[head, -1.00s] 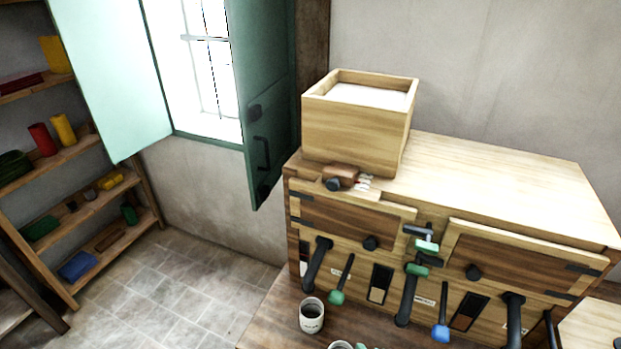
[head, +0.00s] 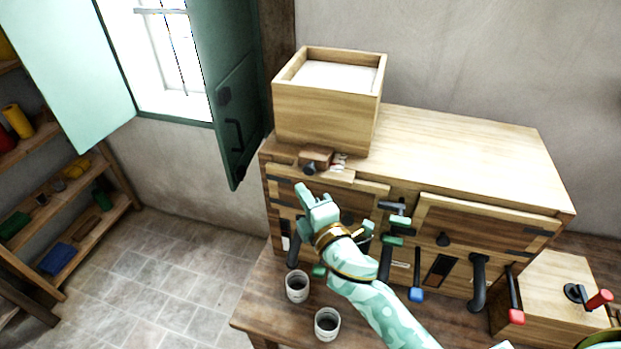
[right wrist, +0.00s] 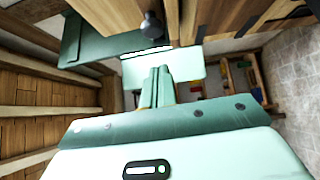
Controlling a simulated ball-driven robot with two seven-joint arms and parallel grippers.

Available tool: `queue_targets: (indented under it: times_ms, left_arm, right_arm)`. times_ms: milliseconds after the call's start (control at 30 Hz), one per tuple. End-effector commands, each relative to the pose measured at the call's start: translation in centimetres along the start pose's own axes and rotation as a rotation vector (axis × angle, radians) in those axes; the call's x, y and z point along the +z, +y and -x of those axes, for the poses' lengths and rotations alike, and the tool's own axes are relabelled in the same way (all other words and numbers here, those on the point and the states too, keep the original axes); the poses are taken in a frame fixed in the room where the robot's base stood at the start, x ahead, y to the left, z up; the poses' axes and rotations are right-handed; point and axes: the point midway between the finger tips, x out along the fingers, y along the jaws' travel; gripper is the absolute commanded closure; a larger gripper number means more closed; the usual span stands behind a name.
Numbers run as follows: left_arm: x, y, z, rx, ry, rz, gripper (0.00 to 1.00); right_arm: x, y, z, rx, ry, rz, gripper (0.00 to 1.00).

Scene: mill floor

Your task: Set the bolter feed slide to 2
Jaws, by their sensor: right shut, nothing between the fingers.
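The feed slide (head: 317,158) is a small brown block with a dark round knob, at the front left edge of the bolter chest top, just below the wooden hopper box (head: 325,115). Pale marks show beside it, too small to read. My right gripper (head: 304,193) is shut and empty, its fingertips just below the slide's knob in the head view, apart from it as far as I can tell. In the right wrist view the shut fingers (right wrist: 157,85) point toward a dark round knob (right wrist: 152,26), probably the slide's. My left gripper is not in view.
The chest (head: 470,150) has door knobs, black spouts and coloured levers along its front, close to my right arm. Two cups (head: 297,286) stand on the table below. A green shutter (head: 240,120) hangs open left of the chest. A smaller wooden box (head: 550,290) stands right.

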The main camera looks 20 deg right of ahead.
Motion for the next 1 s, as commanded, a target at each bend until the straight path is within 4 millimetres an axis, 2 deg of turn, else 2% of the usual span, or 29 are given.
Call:
queue_targets:
  times_ms: [100,300,700,900,1000]
  left_arm:
    - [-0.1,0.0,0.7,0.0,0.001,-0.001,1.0]
    - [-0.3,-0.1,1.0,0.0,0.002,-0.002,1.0]
    - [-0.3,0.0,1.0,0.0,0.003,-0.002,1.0]
    - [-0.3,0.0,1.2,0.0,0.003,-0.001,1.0]
    - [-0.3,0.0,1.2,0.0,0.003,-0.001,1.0]
  right_arm:
    - [1.4,0.2,-1.4,0.0,0.0,0.001,1.0]
    - [2.6,0.1,-2.6,0.0,0.0,0.0,1.0]
    - [2.9,-0.1,-2.8,0.0,0.0,-0.001,1.0]
    - [4.1,0.0,-4.0,0.001,0.0,-0.001,1.0]
    - [4.0,-0.1,-4.0,0.0,0.0,-0.002,1.0]
